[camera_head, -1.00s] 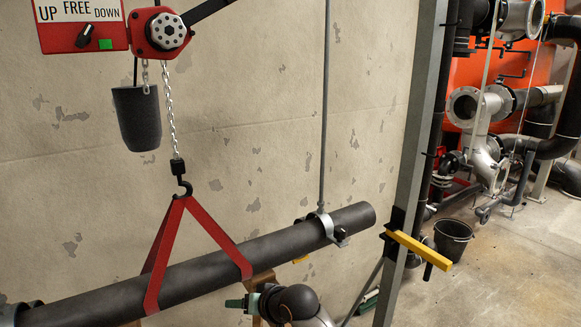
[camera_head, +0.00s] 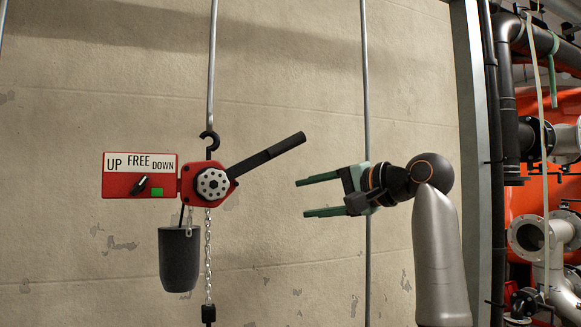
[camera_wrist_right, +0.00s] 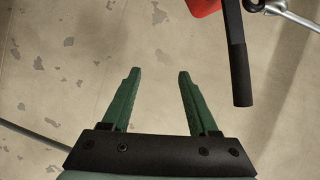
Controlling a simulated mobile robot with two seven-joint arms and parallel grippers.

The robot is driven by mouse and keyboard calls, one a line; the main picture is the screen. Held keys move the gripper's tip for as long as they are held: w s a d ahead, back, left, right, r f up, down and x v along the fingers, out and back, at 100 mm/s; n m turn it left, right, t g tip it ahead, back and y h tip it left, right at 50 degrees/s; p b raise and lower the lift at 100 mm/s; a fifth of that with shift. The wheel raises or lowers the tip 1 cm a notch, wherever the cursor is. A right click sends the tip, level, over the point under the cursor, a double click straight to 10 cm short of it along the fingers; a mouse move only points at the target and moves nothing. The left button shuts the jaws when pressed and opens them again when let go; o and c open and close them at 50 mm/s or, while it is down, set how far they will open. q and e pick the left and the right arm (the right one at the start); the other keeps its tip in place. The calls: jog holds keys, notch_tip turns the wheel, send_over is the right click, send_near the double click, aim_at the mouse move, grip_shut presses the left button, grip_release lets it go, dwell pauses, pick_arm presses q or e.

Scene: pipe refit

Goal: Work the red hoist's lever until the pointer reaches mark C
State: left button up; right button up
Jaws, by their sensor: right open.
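The red hoist (camera_head: 212,185) hangs from a black hook on a vertical rod in the head view. Its black lever (camera_head: 268,155) slants up to the right. A red panel (camera_head: 116,185) reads UP, FREE and DOWN, with a black selector knob (camera_head: 139,186) and a green square. My right gripper (camera_head: 302,198) is open and empty, right of the hoist and below the lever's free end, fingers pointing left. In the right wrist view, the lever (camera_wrist_right: 238,60) is right of the open fingers (camera_wrist_right: 160,72), not between them. No pointer or mark C is discernible. My left gripper is out of view.
A dark bucket-shaped container (camera_head: 180,260) hangs under the hoist, beside the chain (camera_head: 208,255). A thin vertical rod (camera_head: 366,90) runs behind my right gripper. A grey post (camera_head: 468,120) and pipework (camera_head: 540,235) are at the right. The wall is close behind.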

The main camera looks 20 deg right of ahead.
jog(key=y, duration=0.2)
send_near(291, 143)
jog(key=p+x, duration=0.4)
jog(key=x, duration=0.7)
jog(key=a+f+m+t+b, duration=0.2)
jog(key=f+m+b, duration=0.25)
jog(key=f, duration=0.55)
jog(key=a+f+m+t+b, duration=0.25)
jog(key=f+m+b, duration=0.2)
jog(key=f, duration=0.55)
jog(key=d+r+n+g+p, duration=0.2)
jog(key=d+r+n+p, duration=0.35)
jog(key=r+p, duration=0.4)
jog(key=r+b+v, duration=0.1)
jog(key=b+v, duration=0.2)
jog(key=v, duration=0.6)
jog(key=shift+w+d+f, duration=0.2)
jog(key=shift+d, duration=0.15)
